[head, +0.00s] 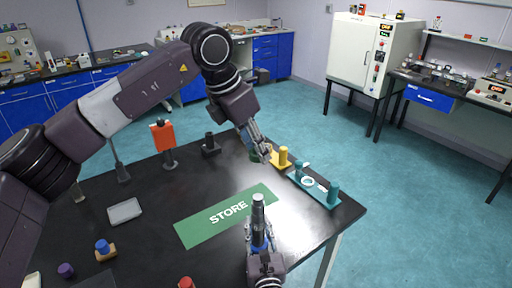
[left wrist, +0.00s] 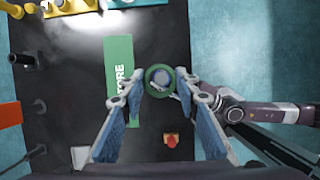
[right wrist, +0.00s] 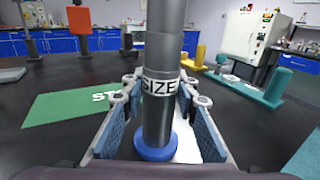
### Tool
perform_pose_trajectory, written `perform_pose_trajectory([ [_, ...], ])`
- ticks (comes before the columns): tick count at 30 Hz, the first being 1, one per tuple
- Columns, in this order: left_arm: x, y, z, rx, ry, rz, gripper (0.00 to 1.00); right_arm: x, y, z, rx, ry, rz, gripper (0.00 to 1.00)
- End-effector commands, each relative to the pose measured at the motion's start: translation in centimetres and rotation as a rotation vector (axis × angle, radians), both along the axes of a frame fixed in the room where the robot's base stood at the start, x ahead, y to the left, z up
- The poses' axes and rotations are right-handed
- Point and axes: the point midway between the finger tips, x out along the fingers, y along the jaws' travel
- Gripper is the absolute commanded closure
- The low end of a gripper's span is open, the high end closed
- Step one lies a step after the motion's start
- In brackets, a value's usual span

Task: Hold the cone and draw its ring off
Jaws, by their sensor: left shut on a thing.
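A grey stepped cone (head: 258,212) with a blue foot (right wrist: 155,148) and a "SIZE" label stands upright near the table's front right. My right gripper (right wrist: 158,92) has its fingers on both sides of the cone, with gaps showing between the pads and the cone. My left gripper (head: 262,152) is shut on a green ring (left wrist: 149,82) and holds it high above the cone, clear of its top. In the left wrist view a grey round top, apparently the cone's, shows through the ring.
The green STORE mat (head: 190,231) lies bare left of the cone. A yellow fixture (head: 283,157) and a teal fixture (head: 318,190) stand at the far right edge. An orange upright block (head: 163,135) and a grey tray (head: 125,210) stand left.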

Motion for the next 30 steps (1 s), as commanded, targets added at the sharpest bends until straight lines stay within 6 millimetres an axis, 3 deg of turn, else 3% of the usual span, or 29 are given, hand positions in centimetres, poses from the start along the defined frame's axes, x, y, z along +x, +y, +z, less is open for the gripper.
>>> perform_pose_trajectory([
  [5,0.0,0.0,0.0,0.000,0.000,0.000,0.80,0.0,0.0,-0.1,0.000,0.001,0.000,0.53],
  [17,0.0,0.0,0.0,0.000,0.000,0.000,0.80,-1.0,-0.1,-0.1,0.000,0.001,0.001,0.53],
  [30,0.0,0.0,0.0,0.000,0.000,0.000,0.80,-9.4,-1.3,-0.1,0.000,0.003,0.002,0.53],
])
